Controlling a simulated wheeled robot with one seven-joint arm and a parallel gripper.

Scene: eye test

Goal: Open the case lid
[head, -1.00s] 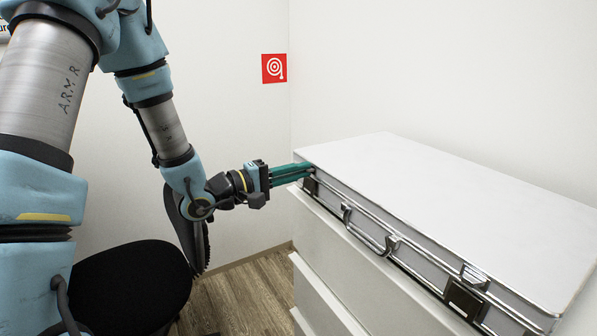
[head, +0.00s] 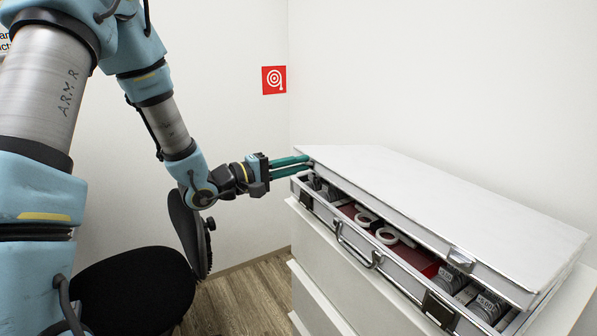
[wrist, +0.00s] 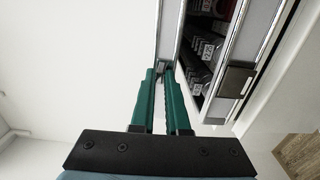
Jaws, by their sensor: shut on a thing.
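The case (head: 398,262) lies on a white cabinet, and its white lid (head: 440,197) is raised a little at the front edge. Through the gap I see white rings, a red surface and several dark cylinders with labels. My gripper (head: 309,162) has its green fingers at the lid's front left corner. In the wrist view the fingers (wrist: 164,68) are shut on the lid's edge by a metal latch part, and the lid (wrist: 171,30) stands apart from the case body. The exact contact is small and partly hidden.
The white cabinet (head: 318,278) with drawers stands under the case. A black chair (head: 135,287) stands at the left, below my arm. A red sign (head: 274,80) is on the wall behind. The space above the lid is clear.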

